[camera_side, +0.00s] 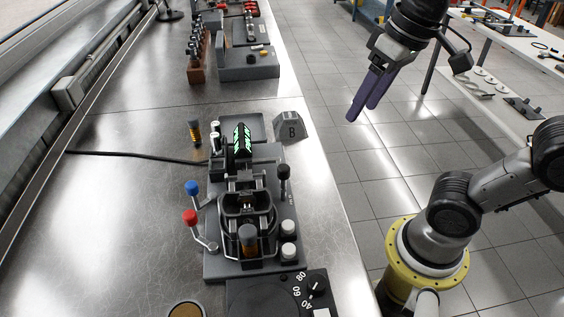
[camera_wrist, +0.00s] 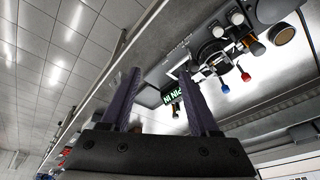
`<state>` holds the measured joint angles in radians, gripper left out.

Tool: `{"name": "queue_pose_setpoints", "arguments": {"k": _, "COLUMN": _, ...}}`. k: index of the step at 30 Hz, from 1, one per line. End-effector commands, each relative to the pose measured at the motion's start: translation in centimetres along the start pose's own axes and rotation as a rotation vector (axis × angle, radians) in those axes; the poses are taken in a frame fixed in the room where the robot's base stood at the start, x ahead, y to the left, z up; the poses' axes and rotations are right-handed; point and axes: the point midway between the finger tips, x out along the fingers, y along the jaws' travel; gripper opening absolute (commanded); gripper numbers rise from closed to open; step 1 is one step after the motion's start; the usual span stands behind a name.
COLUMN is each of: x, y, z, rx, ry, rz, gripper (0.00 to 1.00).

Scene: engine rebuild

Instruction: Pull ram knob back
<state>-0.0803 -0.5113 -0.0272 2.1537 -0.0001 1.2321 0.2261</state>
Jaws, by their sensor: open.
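The grey bench fixture (camera_side: 215,266) sits on the steel bench. It carries a blue knob (camera_side: 192,187) and a red knob (camera_side: 190,217) on levers at its left. A black knob (camera_side: 284,172) stands upright at its right, and an orange-and-black handle (camera_side: 248,236) stands at its front. I cannot tell which is the ram knob. My gripper (camera_side: 362,111) is open and empty, well right of the fixture and above the floor. In the wrist view, the open fingers (camera_wrist: 160,74) point toward the fixture, with the red knob (camera_wrist: 246,77) and blue knob (camera_wrist: 225,89) beyond.
A green-lit display (camera_side: 242,140) and a grey block marked B (camera_side: 290,127) stand at the fixture's back. A dial panel (camera_side: 316,284) lies in front. A cable (camera_side: 130,154) runs left. Tool racks (camera_side: 247,65) stand farther back. Bare bench lies left.

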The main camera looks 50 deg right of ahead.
Motion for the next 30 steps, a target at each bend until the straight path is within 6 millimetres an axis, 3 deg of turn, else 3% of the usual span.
{"name": "queue_pose_setpoints", "arguments": {"k": 6, "x": -0.7, "y": -4.3, "z": -5.4, "rx": -0.028, "ry": -0.157, "rz": 0.017, "gripper": 0.62}}
{"name": "queue_pose_setpoints", "arguments": {"k": 12, "x": 1.0, "y": -8.3, "z": -8.5, "rx": -0.096, "ry": -0.247, "rz": 0.034, "gripper": 0.62}}
{"name": "queue_pose_setpoints", "arguments": {"k": 18, "x": 3.0, "y": -10.0, "z": -8.7, "rx": -0.141, "ry": -0.292, "rz": 0.046, "gripper": 0.62}}
{"name": "queue_pose_setpoints", "arguments": {"k": 23, "x": 4.1, "y": -10.1, "z": -8.3, "rx": -0.146, "ry": -0.295, "rz": 0.046, "gripper": 0.62}}
{"name": "queue_pose_setpoints", "arguments": {"k": 30, "x": 8.3, "y": -9.7, "z": -7.0, "rx": -0.146, "ry": -0.297, "rz": 0.047, "gripper": 0.62}}
